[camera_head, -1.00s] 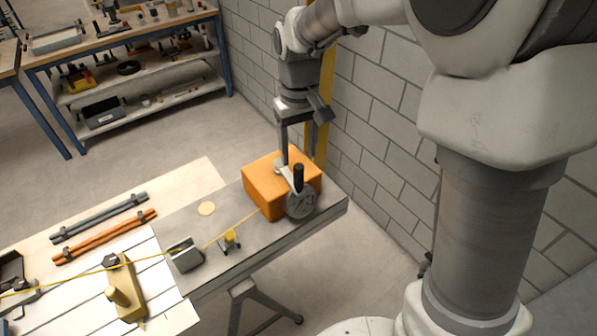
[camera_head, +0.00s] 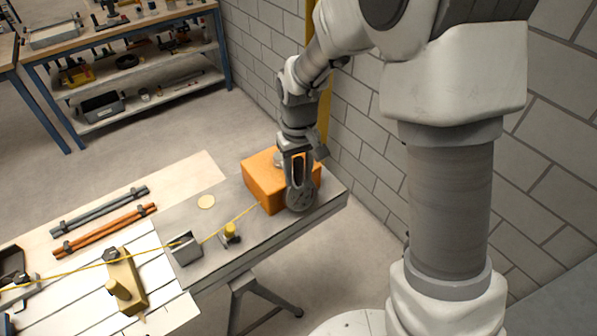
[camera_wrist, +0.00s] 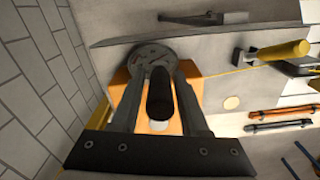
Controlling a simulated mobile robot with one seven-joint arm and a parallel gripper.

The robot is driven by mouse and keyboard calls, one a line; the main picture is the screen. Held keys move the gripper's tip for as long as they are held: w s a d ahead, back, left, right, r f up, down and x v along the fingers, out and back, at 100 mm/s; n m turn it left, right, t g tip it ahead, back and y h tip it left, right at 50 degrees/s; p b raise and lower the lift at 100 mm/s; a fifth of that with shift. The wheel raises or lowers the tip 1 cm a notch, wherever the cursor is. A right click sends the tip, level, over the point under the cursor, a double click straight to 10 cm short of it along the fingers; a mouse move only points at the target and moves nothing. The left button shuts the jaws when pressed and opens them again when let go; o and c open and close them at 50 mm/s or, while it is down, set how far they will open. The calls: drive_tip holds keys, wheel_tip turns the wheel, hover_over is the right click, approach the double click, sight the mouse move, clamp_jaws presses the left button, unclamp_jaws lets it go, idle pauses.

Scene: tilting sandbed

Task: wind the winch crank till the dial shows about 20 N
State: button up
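The orange winch box (camera_head: 262,185) sits on the grey bench plate, with a round grey crank disc (camera_head: 301,198) on its front. The black crank handle (camera_wrist: 160,94) stands out toward the camera in the wrist view. My gripper (camera_head: 298,185) is down at the crank, and its fingers (camera_wrist: 160,72) stand on either side of the handle. They look open around it; firm contact is not visible. In the head view my fingers hide most of the handle. A yellow line (camera_head: 235,218) runs left from the winch. No dial reading is legible.
A yellow-topped post (camera_head: 230,232) and a grey block (camera_head: 185,250) stand near the line. A pale disc (camera_head: 206,202) lies on the plate. Orange (camera_head: 105,230) and grey bars (camera_head: 100,214) lie at left. A block wall (camera_head: 365,130) rises close behind the winch.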

clamp_jaws()
idle(1.1)
